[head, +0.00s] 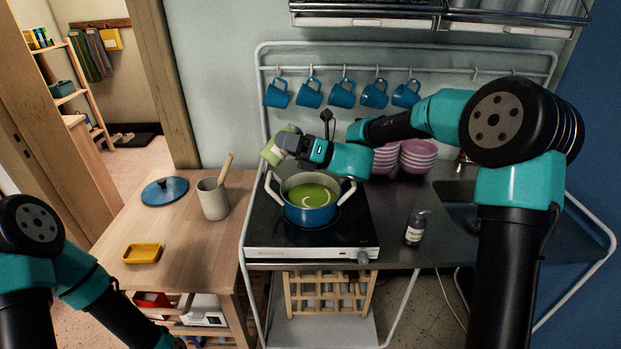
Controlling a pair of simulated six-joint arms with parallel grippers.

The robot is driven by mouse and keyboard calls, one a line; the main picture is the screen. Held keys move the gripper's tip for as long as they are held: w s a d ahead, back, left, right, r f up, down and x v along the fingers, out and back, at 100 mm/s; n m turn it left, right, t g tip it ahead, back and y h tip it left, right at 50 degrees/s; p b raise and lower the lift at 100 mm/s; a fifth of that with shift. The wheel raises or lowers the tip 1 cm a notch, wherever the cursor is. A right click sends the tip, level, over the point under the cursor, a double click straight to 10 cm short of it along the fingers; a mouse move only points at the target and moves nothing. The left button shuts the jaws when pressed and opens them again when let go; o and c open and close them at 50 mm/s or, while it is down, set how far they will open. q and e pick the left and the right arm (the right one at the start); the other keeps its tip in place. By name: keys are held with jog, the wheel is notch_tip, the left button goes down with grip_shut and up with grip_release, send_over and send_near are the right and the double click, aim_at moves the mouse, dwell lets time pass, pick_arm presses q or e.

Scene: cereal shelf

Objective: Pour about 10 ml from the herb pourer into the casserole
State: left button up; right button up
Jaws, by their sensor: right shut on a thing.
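The casserole (309,216) is a blue pot with two white handles. It stands on the black hob and holds green soup (310,195) with a pale curved streak on it. My right gripper (290,146) is shut on a pale green vessel, which appears to be the herb pourer (272,154). It holds the pourer tilted, above and behind the pot's left rim. The gripper covers part of the pourer, and its spout is too small to make out. I see no clear stream falling. My left arm enters at the lower left; its gripper is outside the picture.
The hob (270,243) has a front knob. Pink bowls (418,158) are stacked behind. Blue mugs (342,93) hang on the rail above. A wooden table (190,245) at left holds a crock (212,200), blue lid (165,191) and yellow dish (143,253).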

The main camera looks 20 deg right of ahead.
aim_at(299, 132)
jog(key=shift+r+m+t+y, duration=0.3)
jog(key=shift+r+m+t, duration=0.2)
jog(key=shift+r+m, duration=0.45)
dwell(1.2)
jog(key=shift+d+r+m+t+y, duration=0.1)
jog(key=shift+r+m+t+y, duration=0.35)
jog(key=shift+m+t, duration=0.4)
dwell(1.7)
jog(key=shift+w+d+r+m+t+b, duration=0.15)
jog(key=shift+w+d+r+m+t, duration=0.1)
jog(key=shift+d+m+t, duration=0.25)
jog(key=shift+w+d+r+m+t+b, duration=0.2)
jog(key=shift+d+m+t, duration=0.1)
jog(key=shift+m+t, duration=0.4)
dwell(1.3)
jog(key=shift+d+f+m+t, duration=0.15)
jog(key=shift+m+t, duration=0.1)
jog(key=shift+m, duration=0.25)
